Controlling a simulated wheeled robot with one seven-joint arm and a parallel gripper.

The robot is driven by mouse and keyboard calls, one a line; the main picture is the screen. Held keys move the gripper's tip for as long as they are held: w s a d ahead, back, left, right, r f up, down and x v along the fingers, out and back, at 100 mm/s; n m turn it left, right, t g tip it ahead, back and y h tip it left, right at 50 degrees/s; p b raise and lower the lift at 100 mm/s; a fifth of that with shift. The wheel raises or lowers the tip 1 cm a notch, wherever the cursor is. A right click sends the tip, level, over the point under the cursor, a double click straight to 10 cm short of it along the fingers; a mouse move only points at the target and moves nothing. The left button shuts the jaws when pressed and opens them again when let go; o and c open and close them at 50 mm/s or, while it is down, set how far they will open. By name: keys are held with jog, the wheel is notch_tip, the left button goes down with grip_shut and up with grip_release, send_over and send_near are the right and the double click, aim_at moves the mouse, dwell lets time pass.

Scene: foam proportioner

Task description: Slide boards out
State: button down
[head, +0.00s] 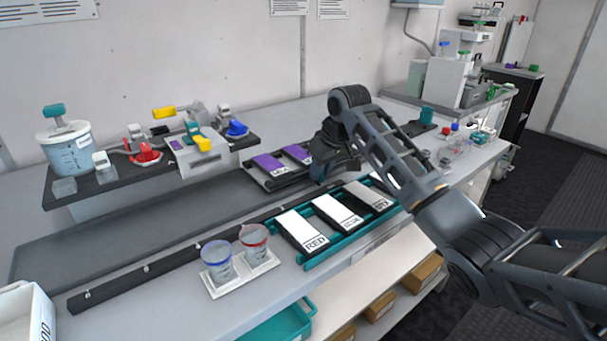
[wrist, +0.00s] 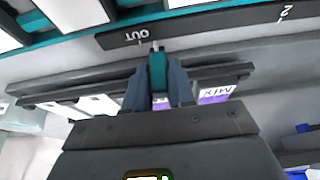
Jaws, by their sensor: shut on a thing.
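My gripper (head: 320,172) is shut on a teal handle (wrist: 158,72), seen between its two fingers in the wrist view (wrist: 158,88). A small pale tip at the handle's end lies close to a dark strip (wrist: 190,32) marked "OUT". Boards with purple labels (head: 268,164) lie on a dark carrier beside my gripper in the head view. One purple label reading "MIX" (wrist: 216,94) and pale boards (wrist: 95,105) show behind the fingers in the wrist view. My wrist hides part of the carrier in the head view.
A teal rack (head: 345,239) holds white-labelled boards, one marked "RED" (head: 302,232), in front of the strip. Two clear cups (head: 218,262) stand on a white tray. A shelf (head: 90,187) with a bucket and valves is at the left. The long grey track (head: 120,230) is bare at left.

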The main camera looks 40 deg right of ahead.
jog(key=shift+d, duration=1.1)
jog(key=c, duration=1)
grip_release()
jog(key=shift+d, duration=0.1)
jog(key=shift+c, duration=0.2)
jog(key=shift+r, duration=0.1)
jog(key=shift+s+r, duration=0.15)
jog(key=shift+r, duration=0.25)
jog(key=v, duration=0.7)
jog(key=shift+f, duration=0.15)
